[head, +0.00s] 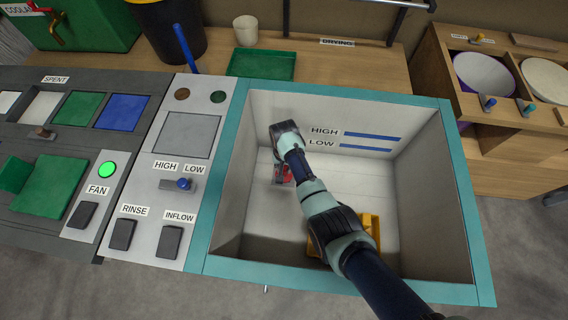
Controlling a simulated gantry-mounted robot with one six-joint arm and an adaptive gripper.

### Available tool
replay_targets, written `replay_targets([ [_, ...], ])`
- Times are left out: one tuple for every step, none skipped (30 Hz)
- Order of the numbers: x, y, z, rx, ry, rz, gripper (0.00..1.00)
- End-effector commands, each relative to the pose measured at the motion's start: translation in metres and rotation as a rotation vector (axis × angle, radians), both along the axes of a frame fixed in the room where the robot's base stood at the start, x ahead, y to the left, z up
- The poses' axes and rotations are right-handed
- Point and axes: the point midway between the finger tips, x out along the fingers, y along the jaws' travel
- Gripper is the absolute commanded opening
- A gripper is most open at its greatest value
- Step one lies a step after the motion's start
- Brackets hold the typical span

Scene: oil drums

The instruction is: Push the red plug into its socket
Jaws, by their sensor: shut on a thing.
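A small red piece, which looks like the red plug (288,177), shows inside the grey basin near its far left corner. My arm reaches into the basin from the lower right and bends down there. My gripper (280,173) points down, shut on the red plug, low over the basin floor. The fingers and the wrist hide part of the plug. I cannot make out the socket, nor tell whether the plug touches the floor.
The basin (462,200) has a raised teal rim and high walls around my arm. A yellow object (371,226) sits in the basin, partly behind my arm. The right part of the basin floor is clear. A control panel (150,200) adjoins on the left.

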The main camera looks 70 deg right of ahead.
Motion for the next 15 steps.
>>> replay_targets([
  [0.0002,-0.0003,-0.0016,-0.001,0.000,0.000,0.00],
  [0.0002,-0.0003,-0.0022,-0.001,0.000,0.000,0.00],
  [0.0002,-0.0003,-0.0030,-0.001,0.000,0.000,0.00],
  [0.0002,-0.0003,-0.0036,-0.001,0.000,0.000,0.00],
  [0.0003,-0.0002,-0.0042,-0.001,0.000,0.000,0.00],
  [0.0002,-0.0003,-0.0050,-0.001,0.000,0.000,0.00],
  [0.0002,-0.0003,-0.0056,-0.001,0.000,0.000,0.00],
  [0.0002,-0.0003,-0.0062,-0.001,0.000,0.000,0.00],
  [0.0002,-0.0003,-0.0070,-0.001,0.000,0.000,0.00],
  [0.0002,-0.0003,-0.0076,0.000,0.000,0.000,0.00],
  [0.0002,-0.0003,-0.0075,-0.001,0.000,0.000,0.30],
  [0.0002,-0.0003,-0.0068,0.000,0.000,0.000,0.37],
  [0.0001,-0.0002,-0.0068,0.000,0.000,0.000,0.41],
  [0.0001,-0.0002,-0.0068,0.000,0.000,0.000,0.41],
  [0.0001,-0.0002,-0.0068,0.000,0.000,0.000,0.41],
])
